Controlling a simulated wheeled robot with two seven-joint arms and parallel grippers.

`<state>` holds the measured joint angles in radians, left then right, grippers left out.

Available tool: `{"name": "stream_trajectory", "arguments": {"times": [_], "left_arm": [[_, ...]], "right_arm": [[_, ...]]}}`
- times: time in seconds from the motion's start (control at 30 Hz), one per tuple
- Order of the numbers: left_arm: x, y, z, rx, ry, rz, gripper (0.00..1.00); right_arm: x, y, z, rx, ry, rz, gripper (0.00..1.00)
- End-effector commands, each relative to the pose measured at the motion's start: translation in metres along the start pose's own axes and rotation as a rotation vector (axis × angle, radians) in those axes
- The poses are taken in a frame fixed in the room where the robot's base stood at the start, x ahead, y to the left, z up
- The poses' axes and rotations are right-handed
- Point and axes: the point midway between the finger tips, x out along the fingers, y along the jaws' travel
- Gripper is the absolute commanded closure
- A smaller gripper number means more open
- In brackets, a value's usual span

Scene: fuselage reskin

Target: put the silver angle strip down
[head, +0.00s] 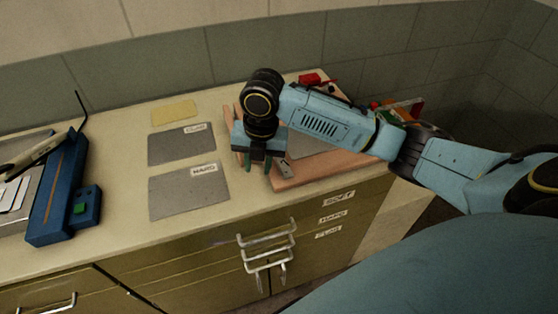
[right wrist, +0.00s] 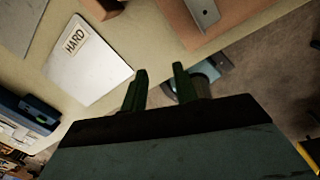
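The silver angle strip (right wrist: 205,14) lies on the reddish-brown board (right wrist: 182,22) at the top of the right wrist view, with a small hole visible near its end. In the head view only its near end (head: 286,167) shows, on the board just right of my right gripper; the rest is hidden behind my arm. My right gripper (head: 257,166) points down near the board's left edge. Its two fingers stand apart in the right wrist view (right wrist: 160,84), with nothing between them and the strip clear of them. My left gripper is not in view.
A grey sheet labelled HARD (head: 188,191), another labelled sheet (head: 181,146) and a yellow sheet (head: 175,112) lie on the counter (head: 115,205) to the left. A blue machine (head: 58,195) stands farther left. Red items (head: 310,79) are behind my arm. Drawers with handles are below.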

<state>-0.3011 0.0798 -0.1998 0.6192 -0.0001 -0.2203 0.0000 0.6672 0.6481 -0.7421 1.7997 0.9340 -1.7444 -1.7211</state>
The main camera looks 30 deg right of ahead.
Motion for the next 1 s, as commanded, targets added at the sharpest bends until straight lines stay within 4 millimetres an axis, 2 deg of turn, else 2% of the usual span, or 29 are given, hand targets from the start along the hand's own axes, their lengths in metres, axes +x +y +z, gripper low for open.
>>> {"name": "stream_trajectory", "arguments": {"times": [0.03,0.2,0.3,0.4,0.53,0.8,1.0], "left_arm": [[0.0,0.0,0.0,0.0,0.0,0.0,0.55],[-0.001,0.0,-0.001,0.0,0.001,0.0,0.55],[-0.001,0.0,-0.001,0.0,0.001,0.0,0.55],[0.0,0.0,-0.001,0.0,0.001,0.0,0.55],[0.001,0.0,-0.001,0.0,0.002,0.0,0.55],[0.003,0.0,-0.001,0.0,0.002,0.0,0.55],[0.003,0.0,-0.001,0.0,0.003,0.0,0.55]], "right_arm": [[-0.019,-0.004,0.021,-0.078,-0.013,-0.025,0.71],[-0.064,-0.019,0.06,-0.302,0.006,-0.085,0.71],[-0.081,-0.025,0.072,-0.375,0.019,-0.097,0.71],[-0.087,-0.029,0.077,-0.412,0.028,-0.102,0.71],[-0.072,-0.032,0.077,-0.425,0.034,-0.106,0.71],[-0.022,-0.036,0.077,-0.424,0.032,-0.103,0.71],[-0.007,-0.037,0.077,-0.424,0.029,-0.102,0.71]]}}
